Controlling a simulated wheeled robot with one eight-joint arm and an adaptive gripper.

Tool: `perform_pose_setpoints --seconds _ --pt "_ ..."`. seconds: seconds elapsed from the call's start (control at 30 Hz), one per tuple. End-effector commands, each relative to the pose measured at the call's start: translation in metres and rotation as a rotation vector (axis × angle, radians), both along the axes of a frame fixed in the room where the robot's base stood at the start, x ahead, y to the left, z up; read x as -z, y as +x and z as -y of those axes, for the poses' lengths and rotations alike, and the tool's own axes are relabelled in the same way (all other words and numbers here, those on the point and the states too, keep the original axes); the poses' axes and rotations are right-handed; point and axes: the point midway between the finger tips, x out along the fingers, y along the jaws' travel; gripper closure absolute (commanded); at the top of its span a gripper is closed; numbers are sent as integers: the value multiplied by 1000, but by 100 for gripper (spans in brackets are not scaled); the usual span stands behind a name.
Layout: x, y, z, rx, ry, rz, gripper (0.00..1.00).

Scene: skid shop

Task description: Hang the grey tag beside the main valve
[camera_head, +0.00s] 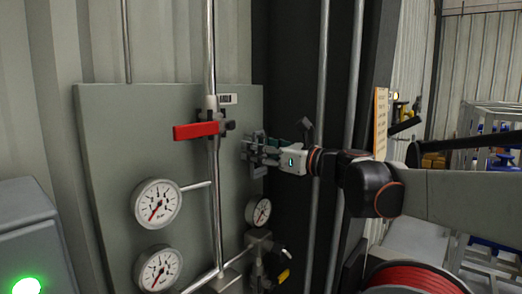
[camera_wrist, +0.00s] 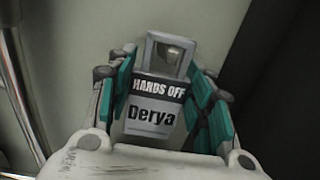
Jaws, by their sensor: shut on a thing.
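The grey tag (camera_wrist: 152,112) is between my gripper's fingers in the wrist view. It has a black band reading "HANDS OFF" and the name "Derya" below. A rounded metallic knob or peg shows inside the opening at the tag's top; I cannot tell whether it passes through. My gripper (camera_wrist: 160,100) is shut on the tag, with teal finger pads on both sides. In the head view my gripper (camera_head: 252,152) is at the panel's right part, right of the red-handled valve (camera_head: 196,130). The tag is not clearly made out there.
The grey panel (camera_head: 105,125) carries a vertical pipe (camera_head: 211,60) and several gauges, one (camera_head: 258,211) just below my gripper. Small fittings (camera_head: 270,262) sit lower down. A box with a green light (camera_head: 26,286) stands at left. A red hose reel (camera_head: 415,280) is at lower right.

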Motion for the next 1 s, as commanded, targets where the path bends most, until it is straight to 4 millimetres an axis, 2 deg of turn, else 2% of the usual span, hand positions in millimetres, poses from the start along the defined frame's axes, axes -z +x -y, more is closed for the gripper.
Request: perform_pose_setpoints --seconds 0.37,0.4,0.47,0.83,1.0 --pt "0 0 0 0 0 0 66" --pt "0 0 0 0 0 0 44" --pt "0 0 0 0 0 0 30" --pt "0 -1 1 0 0 0 30" --pt "0 -9 13 2 0 0 30"
